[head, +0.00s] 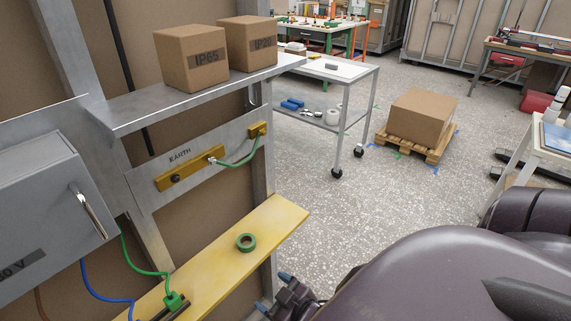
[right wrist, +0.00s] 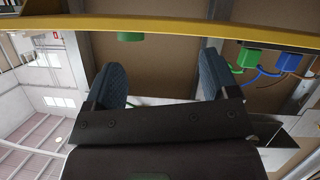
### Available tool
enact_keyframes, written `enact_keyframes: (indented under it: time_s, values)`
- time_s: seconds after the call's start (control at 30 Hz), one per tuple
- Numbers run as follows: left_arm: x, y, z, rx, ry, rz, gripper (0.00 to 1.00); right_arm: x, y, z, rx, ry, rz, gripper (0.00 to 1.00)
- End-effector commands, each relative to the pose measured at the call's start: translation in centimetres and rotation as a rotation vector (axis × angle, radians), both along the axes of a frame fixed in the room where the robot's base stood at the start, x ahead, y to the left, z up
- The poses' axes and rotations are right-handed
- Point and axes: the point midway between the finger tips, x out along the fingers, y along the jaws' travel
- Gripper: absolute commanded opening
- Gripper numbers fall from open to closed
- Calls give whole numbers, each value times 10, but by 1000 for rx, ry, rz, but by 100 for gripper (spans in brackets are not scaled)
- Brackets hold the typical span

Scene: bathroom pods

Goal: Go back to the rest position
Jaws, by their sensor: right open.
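My right gripper (head: 273,292) shows at the bottom of the head view, beside the front edge of the yellow shelf (head: 275,222). Its two blue fingertips are apart, with nothing between them. The right wrist view also shows the open, empty fingers (right wrist: 162,82), with the yellow shelf (right wrist: 190,28) beyond them. A green connector (head: 174,301) with a green cable is at the shelf's near end. My left gripper is not in view.
A grey cabinet (head: 50,200) and a metal shelf with two cardboard boxes (head: 190,58) are at left. A brass earth bar (head: 190,174) carries a green cable. A trolley (head: 343,72) and a box on a pallet (head: 421,117) stand behind. Open floor lies between.

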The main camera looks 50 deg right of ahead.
Motion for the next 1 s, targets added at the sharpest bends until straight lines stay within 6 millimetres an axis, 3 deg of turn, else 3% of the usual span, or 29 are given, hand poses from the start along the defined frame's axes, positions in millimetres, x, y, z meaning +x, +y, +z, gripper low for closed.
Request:
enact_keyframes:
  time_s: [0.1, 0.23, 1.0]
  values:
    - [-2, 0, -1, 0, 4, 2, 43, -25, -2, -18, 84, 117, -59, 80]
    - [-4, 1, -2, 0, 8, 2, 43, -35, -1, -25, 123, 167, -80, 80]
    - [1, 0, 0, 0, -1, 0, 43, -35, -1, -26, 125, 169, -81, 80]
